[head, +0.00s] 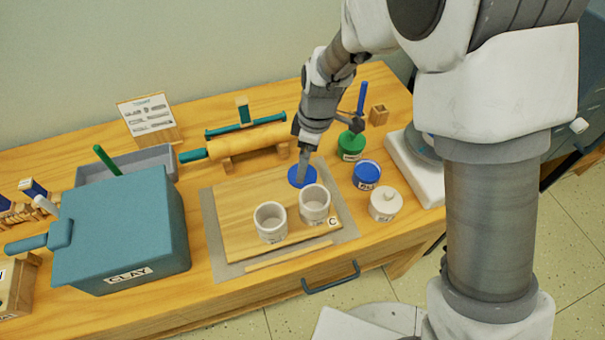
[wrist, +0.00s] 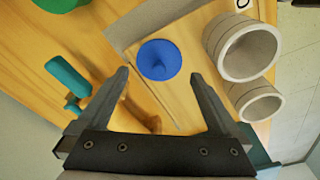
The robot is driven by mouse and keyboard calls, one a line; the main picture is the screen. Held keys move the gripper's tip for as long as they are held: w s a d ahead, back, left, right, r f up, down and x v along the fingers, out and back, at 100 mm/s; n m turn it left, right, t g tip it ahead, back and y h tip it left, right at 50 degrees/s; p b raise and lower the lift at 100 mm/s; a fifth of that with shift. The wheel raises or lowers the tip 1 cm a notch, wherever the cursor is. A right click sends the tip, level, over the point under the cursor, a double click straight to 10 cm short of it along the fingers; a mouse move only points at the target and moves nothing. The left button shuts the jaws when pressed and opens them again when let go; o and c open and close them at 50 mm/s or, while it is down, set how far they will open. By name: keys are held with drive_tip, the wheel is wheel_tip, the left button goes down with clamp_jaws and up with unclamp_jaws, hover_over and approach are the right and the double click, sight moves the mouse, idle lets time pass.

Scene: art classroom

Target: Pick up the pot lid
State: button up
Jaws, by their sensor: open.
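A round blue lid (head: 299,180) with a small raised centre lies at the back right corner of the wooden board. It also shows in the wrist view (wrist: 159,60), just beyond and between my fingertips. My gripper (wrist: 160,76) is open and empty. In the head view my gripper (head: 304,164) points down over the lid and hides part of it. A blue pot (head: 367,175) stands to the right of the lid.
Two pale cups (head: 270,222) stand on the board (head: 240,195) in front of the lid. A green pot (head: 352,146) with a blue-handled tool is behind right. A rolling pin (head: 245,139) lies behind the board. A teal clay box (head: 122,228) is at the left.

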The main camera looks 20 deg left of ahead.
drive_tip(key=f, duration=0.2)
drive_tip(key=a+f, duration=0.1)
drive_tip(key=f, duration=0.1)
drive_tip(key=shift+f, duration=0.25)
drive_tip(key=c, duration=1)
drive_tip(key=shift+r, duration=0.1)
